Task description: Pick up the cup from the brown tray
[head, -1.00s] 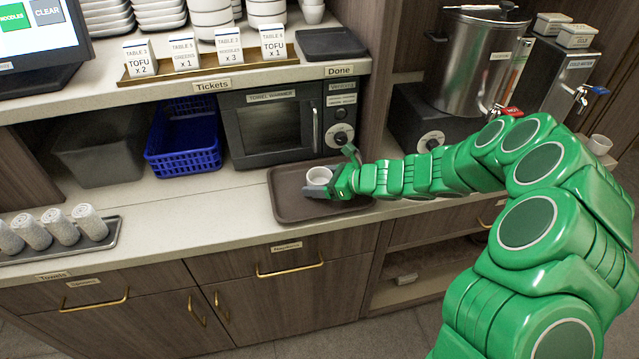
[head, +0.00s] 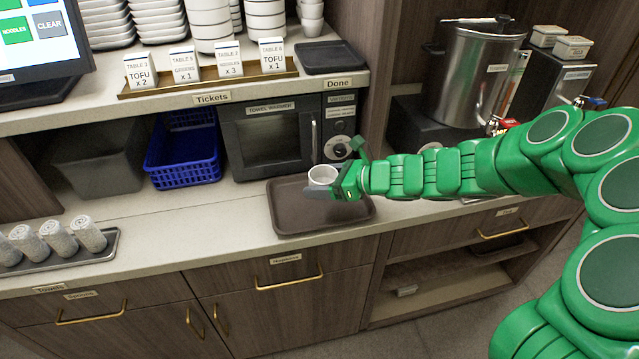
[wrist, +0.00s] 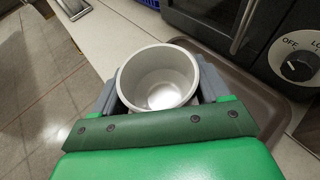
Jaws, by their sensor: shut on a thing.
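The white cup (head: 321,176) is upright in my gripper above the brown tray (head: 290,217). In the wrist view the cup (wrist: 158,78) sits between the two grey fingers, with its open mouth towards the camera and nothing visible inside. My gripper (wrist: 158,88) is shut on the cup, one finger on each side. It also shows in the head view (head: 322,188), reaching in from the right. The cup appears raised a little off the tray, though its base is partly hidden by the gripper. The tray lies on the counter in front of the towel warmer.
The towel warmer (head: 270,135) stands right behind the tray. A blue basket (head: 183,155) and a grey bin (head: 98,165) are to its left. A tray of rolled towels (head: 70,262) lies at the far left. The counter (head: 190,235) between is clear.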

